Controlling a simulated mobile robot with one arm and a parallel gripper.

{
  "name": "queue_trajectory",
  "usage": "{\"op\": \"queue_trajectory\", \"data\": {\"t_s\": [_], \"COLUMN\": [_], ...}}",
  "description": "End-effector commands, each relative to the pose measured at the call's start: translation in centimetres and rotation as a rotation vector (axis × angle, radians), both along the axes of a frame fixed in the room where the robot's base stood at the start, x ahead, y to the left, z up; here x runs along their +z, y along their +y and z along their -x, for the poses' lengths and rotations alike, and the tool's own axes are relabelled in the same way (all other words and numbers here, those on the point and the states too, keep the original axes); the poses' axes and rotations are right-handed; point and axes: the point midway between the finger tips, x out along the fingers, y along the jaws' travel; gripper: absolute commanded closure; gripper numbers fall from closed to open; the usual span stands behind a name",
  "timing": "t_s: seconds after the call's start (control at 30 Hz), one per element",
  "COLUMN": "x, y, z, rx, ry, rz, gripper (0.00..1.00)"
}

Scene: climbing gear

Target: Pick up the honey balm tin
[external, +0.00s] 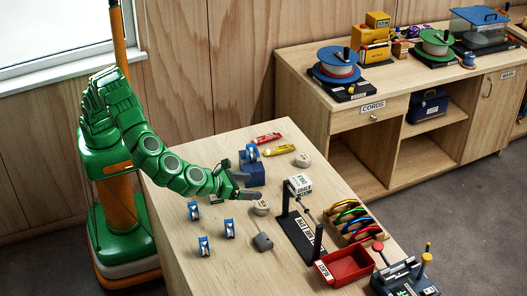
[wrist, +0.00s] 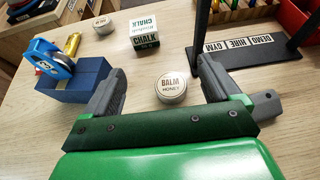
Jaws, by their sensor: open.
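The honey balm tin (wrist: 172,86) is a small round pale tin with a white lid reading BALM HONEY. In the wrist view it lies between the two fingers of my gripper (wrist: 160,68), nearer the right one, with a visible gap on both sides. In the external view the tin (external: 261,208) lies flat on the table just in front of my gripper (external: 252,186). My gripper is open and empty, low over the table. I cannot tell how far the fingertips are above the tabletop.
A CHALK box (wrist: 145,36) is behind the tin, and a second round tin (wrist: 104,25) lies farther back. A black stand (external: 300,232) and red tray (external: 343,266) are to the right.

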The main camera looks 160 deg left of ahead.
Motion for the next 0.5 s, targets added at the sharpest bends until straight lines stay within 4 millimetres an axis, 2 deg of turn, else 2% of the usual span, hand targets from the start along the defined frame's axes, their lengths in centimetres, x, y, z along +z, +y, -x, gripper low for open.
{"op": "queue_trajectory", "data": {"t_s": [0.27, 0.5], "x": [-1.2, -3.8], "y": [0.4, 0.3], "z": [-0.9, -0.9], "rx": [-0.023, -0.024], "ry": [0.024, 0.025], "rz": [-0.016, -0.016], "gripper": [0.10, 0.10]}}
